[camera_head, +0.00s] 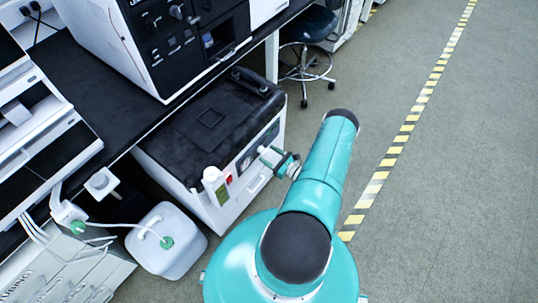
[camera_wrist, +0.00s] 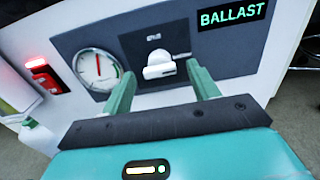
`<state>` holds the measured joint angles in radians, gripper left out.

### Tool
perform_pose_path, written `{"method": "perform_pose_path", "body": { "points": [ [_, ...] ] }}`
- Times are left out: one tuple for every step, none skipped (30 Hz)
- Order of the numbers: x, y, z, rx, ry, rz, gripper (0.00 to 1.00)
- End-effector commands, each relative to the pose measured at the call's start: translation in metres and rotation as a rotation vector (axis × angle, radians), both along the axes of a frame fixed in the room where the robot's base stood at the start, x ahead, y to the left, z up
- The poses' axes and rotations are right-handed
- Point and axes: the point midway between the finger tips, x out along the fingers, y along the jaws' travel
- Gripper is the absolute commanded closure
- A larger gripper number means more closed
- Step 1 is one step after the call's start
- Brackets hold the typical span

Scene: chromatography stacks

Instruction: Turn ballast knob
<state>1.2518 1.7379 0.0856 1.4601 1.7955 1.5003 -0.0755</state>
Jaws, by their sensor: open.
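The ballast knob (camera_wrist: 158,66) is a white knob on a dark grey panel (camera_wrist: 195,45), seen in the wrist view above centre. A green-lettered BALLAST label (camera_wrist: 232,16) is up and to its right. My gripper (camera_wrist: 158,85) is open, with one teal finger on each side below the knob; the right fingertip is close to its right side. I cannot tell whether either finger touches it.
A round gauge (camera_wrist: 97,70) and a red-lit switch (camera_wrist: 42,75) are left of the knob. In the head view, a white bottle (camera_head: 213,183) stands by the box's front corner. A white jug (camera_head: 165,243) is further left. The floor (camera_head: 440,210) at right is clear beyond a striped line.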

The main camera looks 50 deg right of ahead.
Motion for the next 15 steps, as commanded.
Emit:
{"method": "perform_pose_path", "body": {
  "points": [
    [0.0038, 0.0006, 0.0, 0.0, 0.0, 0.001, 0.4],
    [0.0052, 0.0005, 0.0, 0.0, 0.0, 0.0, 0.4],
    [0.0064, 0.0005, 0.0001, 0.0, 0.0, 0.0, 0.4],
    [0.0069, 0.0005, 0.0001, 0.0, 0.0, -0.001, 0.4],
    [0.0071, 0.0005, 0.0, 0.0, 0.0, -0.001, 0.4],
    [0.0072, 0.0005, 0.0, 0.0, 0.0, -0.001, 0.4],
    [0.0071, 0.0005, 0.0, 0.0, 0.0, -0.001, 0.4],
    [0.007, 0.0005, 0.0, 0.0, 0.0, -0.001, 0.4],
    [0.007, 0.0005, 0.0, 0.0, 0.0, -0.001, 0.4],
    [0.0069, 0.0005, 0.0, 0.0, 0.0, -0.001, 0.4],
    [0.0069, 0.0005, 0.0, 0.0, 0.0, -0.001, 0.42],
    [0.0068, 0.0005, 0.0, 0.0, 0.0, -0.001, 0.5],
    [0.0068, 0.0006, 0.0, 0.0, 0.0, -0.001, 0.56],
    [0.0068, 0.0006, 0.0, 0.0, 0.0, -0.001, 0.62],
    [0.0067, 0.0006, 0.0, 0.0, 0.0, -0.001, 0.69]
  ]
}}
